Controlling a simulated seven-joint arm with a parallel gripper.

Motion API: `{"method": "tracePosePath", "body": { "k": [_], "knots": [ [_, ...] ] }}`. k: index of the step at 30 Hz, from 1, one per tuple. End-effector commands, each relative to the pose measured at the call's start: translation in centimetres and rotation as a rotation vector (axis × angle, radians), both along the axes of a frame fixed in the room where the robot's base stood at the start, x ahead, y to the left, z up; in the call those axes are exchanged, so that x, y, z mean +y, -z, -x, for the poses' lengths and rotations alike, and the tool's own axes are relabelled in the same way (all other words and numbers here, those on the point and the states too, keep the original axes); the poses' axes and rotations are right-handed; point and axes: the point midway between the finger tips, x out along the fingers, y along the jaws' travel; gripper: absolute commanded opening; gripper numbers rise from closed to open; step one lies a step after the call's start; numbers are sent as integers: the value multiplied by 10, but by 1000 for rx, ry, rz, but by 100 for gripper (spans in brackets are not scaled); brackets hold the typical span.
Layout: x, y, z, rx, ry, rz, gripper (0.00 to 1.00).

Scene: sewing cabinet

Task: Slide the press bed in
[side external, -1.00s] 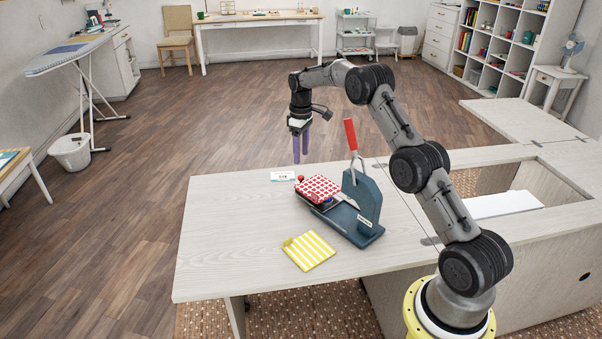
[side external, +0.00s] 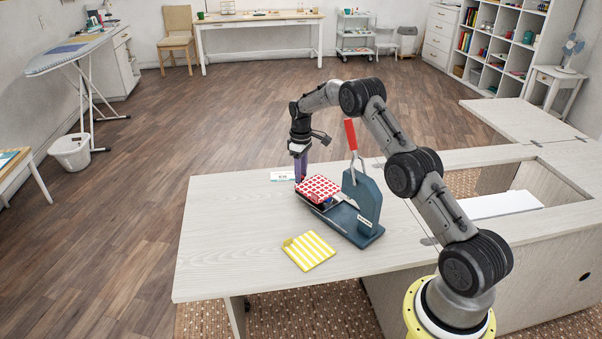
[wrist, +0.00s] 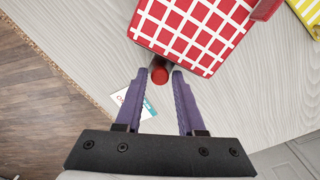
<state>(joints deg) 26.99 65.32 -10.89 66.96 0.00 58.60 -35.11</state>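The press is a blue-grey machine (side external: 367,199) with a red-handled lever (side external: 351,135) standing up. Its bed, at the press's left end, carries a red-and-white checked cloth piece (side external: 318,188); this fills the top of the wrist view (wrist: 195,30). A red knob (wrist: 159,75) sticks out from the bed's end. My gripper (wrist: 164,74) has purple fingers, apart, with the knob between their tips; a gap shows on at least the left side. In the side view my gripper (side external: 301,176) is low at the bed's outer end, and hides the knob there.
A small white card (side external: 282,176) lies on the table just left of my gripper. A yellow-and-white striped piece (side external: 309,250) lies on the table in front of the press. The table (side external: 225,245) is clear at the left, and its far edge is close behind my gripper.

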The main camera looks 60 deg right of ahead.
Motion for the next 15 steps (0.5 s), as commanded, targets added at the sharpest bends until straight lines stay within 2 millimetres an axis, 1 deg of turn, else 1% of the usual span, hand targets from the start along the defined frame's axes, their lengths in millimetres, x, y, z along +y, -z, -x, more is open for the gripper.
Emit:
{"method": "tracePosePath", "body": {
  "k": [1, 3, 5, 6, 15],
  "knots": [
    [0, 0, 0, 0, 0, 0, 27],
    [0, 0, 0, 0, 0, 0, 15],
    [0, 0, 0, 0, 0, 0, 4],
    [0, 0, 0, 0, 0, 0, 0],
    [0, 0, 0, 0, 0, 0, 0]
  ]
}}
